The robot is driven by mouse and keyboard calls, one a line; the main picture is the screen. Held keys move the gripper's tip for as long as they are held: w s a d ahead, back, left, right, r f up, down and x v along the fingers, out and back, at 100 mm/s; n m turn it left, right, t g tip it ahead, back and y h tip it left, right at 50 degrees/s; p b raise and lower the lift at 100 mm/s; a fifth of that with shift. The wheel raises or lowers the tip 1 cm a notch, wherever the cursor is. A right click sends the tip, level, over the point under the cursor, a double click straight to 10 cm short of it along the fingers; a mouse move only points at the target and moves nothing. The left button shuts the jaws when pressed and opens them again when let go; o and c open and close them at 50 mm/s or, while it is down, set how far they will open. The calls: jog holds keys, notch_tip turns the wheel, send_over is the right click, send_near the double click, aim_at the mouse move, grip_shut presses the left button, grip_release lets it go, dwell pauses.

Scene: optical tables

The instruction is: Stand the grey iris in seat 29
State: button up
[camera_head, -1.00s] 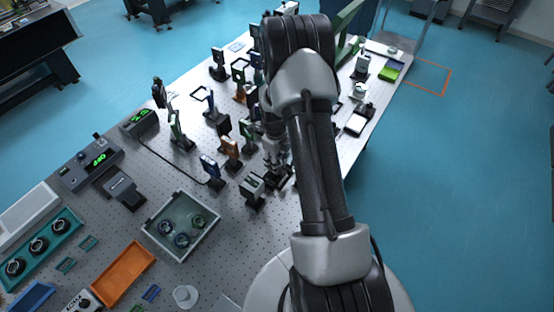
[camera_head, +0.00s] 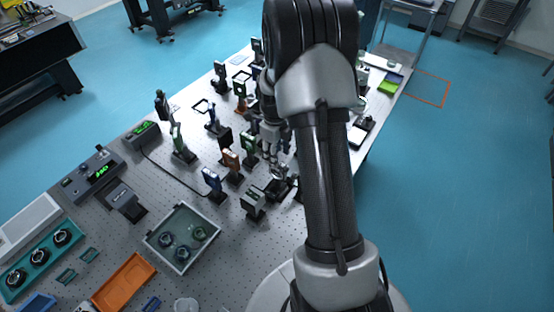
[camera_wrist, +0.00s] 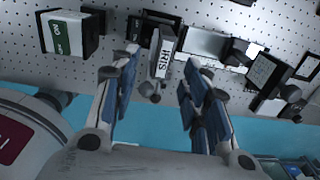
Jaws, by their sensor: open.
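A grey plate lettered IRIS (camera_wrist: 164,52) stands in a dark base in the wrist view, between and just beyond my fingertips. My gripper (camera_wrist: 160,78) is open, one blue-padded finger on each side of the iris, with no contact visible. In the head view my gripper (camera_head: 271,160) points down over the table, close above a dark base (camera_head: 278,190). My arm and fingers hide most of the iris there. I cannot read any seat number 29.
A block with a green-and-white face (camera_wrist: 68,34) stands left in the wrist view. A grey tray (camera_head: 150,238) holds round parts.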

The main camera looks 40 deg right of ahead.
jog(key=s+a+r+n+t, duration=0.1)
jog(key=s+a+r+n, duration=0.2)
jog(key=a+r+n, duration=0.45)
jog(key=s+a+r+n+t, duration=0.1)
jog(key=s+a+r+n, duration=0.35)
jog(key=r+n, duration=0.6)
jog(key=s+a+r+n+t, duration=0.1)
jog(key=s+a+r+n, duration=0.2)
jog(key=s+a+n, duration=0.2)
jog(key=s+a+r+n+t, duration=0.1)
jog(key=s+a+r+n, duration=0.3)
jog(key=s+n, duration=0.5)
jog(key=shift+s+a+r+y, duration=0.2)
jog(key=shift+s+a+y, duration=0.1)
jog(key=shift+s+a, duration=0.25)
jog(key=shift+s, duration=0.1)
